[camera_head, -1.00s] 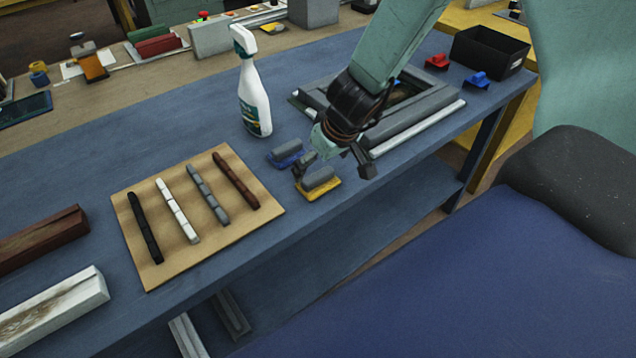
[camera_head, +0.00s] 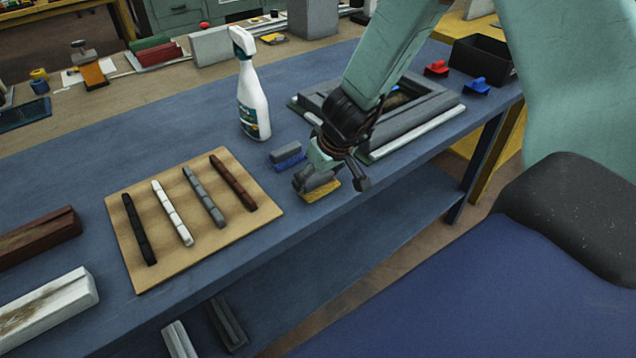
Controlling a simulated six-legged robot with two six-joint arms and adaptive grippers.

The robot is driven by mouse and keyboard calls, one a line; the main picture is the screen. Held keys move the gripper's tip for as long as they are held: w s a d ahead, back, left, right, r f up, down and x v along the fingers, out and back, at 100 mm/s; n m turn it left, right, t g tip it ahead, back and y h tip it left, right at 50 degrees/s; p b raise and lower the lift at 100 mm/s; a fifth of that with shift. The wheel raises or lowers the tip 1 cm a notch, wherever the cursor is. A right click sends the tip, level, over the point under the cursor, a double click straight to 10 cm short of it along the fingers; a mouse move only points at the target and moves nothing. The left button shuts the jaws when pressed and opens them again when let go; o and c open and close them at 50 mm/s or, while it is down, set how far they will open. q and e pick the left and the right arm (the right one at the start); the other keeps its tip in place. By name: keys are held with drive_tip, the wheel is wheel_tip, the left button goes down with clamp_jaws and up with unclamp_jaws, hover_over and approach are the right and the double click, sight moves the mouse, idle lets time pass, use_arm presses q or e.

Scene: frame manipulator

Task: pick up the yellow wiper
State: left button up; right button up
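The yellow wiper (camera_head: 322,192) has a yellow base and a grey top block. It lies on the blue table near its front edge, partly hidden by my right gripper. My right gripper (camera_head: 333,183) is right over the wiper, with one finger at the left of the grey block and the other to its right. Its fingers are spread apart. Whether either finger touches the wiper cannot be told. A blue wiper (camera_head: 288,157) with a grey top lies just behind it. My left gripper is not in view.
A white spray bottle (camera_head: 252,95) stands behind the wipers. A grey frame (camera_head: 425,112) lies to the right, under my arm. A tan board (camera_head: 200,222) with several bars lies to the left. A black box (camera_head: 484,60) and red and blue clips sit at the far right.

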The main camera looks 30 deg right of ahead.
sight(317, 176)
drive_tip(key=shift+w+f, duration=0.15)
drive_tip(key=shift+c, duration=1.4)
drive_tip(key=shift+a, duration=0.15)
drive_tip(key=c, duration=0.3)
drive_tip(key=shift+c, duration=0.5)
drive_tip(key=shift+r, duration=0.2)
drive_tip(key=shift+r+p, duration=0.7)
drive_tip(key=shift+p, duration=0.2)
wheel_tip(317, 176, up, 9)
drive_tip(key=p, duration=0.8)
drive_tip(key=shift+f, duration=0.2)
drive_tip(key=shift+f, duration=0.1)
